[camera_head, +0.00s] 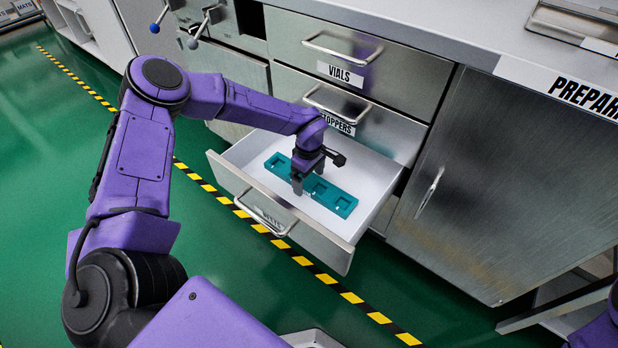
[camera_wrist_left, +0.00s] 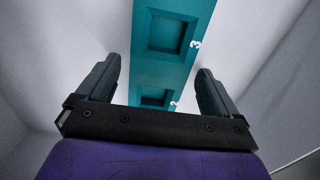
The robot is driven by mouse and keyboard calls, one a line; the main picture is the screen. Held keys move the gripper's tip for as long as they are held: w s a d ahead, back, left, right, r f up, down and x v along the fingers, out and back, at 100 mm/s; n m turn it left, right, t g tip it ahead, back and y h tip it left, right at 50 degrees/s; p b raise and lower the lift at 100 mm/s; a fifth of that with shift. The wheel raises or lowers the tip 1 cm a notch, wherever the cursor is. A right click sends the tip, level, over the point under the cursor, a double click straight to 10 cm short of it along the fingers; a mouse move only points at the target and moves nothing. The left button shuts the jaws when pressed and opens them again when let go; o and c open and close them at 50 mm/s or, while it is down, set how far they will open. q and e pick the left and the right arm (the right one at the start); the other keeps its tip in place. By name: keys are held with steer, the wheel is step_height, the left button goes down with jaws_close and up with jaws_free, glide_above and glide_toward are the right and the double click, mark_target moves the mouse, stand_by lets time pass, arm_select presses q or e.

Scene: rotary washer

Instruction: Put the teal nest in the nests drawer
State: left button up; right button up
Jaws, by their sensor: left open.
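The teal nest (camera_head: 334,196) is a long flat strip with square recesses. It lies inside the open bottom drawer (camera_head: 226,166), on the white drawer floor. My left gripper (camera_head: 297,186) reaches down into the drawer over the middle of the nest and hides part of it. In the left wrist view the nest (camera_wrist_left: 165,62) runs between the two open fingers (camera_wrist_left: 158,85), with a gap on each side, and neither finger touches it. My right gripper is not in view; only a bit of purple arm shows at the lower right.
Above the open drawer are shut drawers labelled VIALS (camera_head: 341,73) and STOPPERS (camera_head: 338,123). The open drawer's front label is hard to read. A shut metal cabinet door (camera_head: 480,190) stands to the right. Green floor with a yellow-black stripe (camera_head: 300,260) lies in front.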

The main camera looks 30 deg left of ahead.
mark_target(309, 181)
arm_select(q)
step_height(309, 181, up, 12)
steer(key=p, duration=0.3)
steer(key=shift+f, duration=0.2)
